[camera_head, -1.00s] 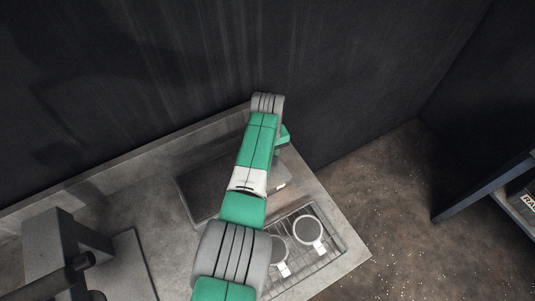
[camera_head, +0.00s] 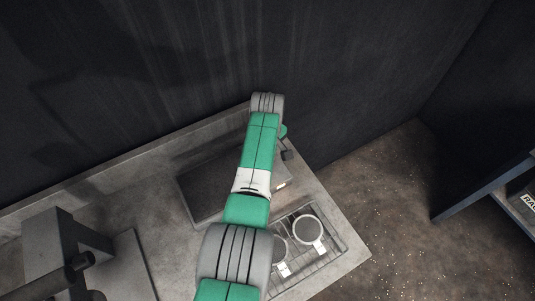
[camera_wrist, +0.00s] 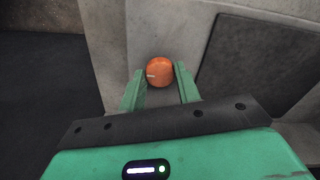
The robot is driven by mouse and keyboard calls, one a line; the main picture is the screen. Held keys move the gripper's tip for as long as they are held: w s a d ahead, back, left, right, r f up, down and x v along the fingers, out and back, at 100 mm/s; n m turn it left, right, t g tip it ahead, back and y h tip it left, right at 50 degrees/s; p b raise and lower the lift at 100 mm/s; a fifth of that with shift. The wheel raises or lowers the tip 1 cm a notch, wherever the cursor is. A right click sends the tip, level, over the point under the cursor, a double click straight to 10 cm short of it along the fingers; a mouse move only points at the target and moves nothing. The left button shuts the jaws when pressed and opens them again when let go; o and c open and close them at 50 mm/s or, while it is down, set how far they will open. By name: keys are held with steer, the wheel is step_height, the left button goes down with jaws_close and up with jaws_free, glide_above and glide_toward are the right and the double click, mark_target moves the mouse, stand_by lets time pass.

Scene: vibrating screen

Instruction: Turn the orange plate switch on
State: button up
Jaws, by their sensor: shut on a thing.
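The orange switch (camera_wrist: 159,71) is a round knob with a short pale mark at its left side, seen in the wrist view. My gripper (camera_wrist: 161,84) has its two green fingers on either side of the knob, shut on it. In the head view my arm hides the knob and most of the gripper. A dark flat plate (camera_head: 205,187) lies on the grey counter there, partly behind my arm. A dark panel also shows to the right of the knob in the wrist view (camera_wrist: 262,65).
Two round, cup-like things (camera_head: 308,231) stand on a wire rack (camera_head: 327,252) at the counter's right end. A grey machine (camera_head: 60,250) stands at the lower left. A dark wall (camera_head: 150,80) rises behind the counter. Open floor (camera_head: 390,190) lies to the right.

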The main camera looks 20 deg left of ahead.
steer(key=shift+r, duration=0.1)
steer(key=o, duration=1)
step_height(320, 180, up, 8)
steer(key=p, duration=0.2)
steer(key=shift+p, duration=0.3)
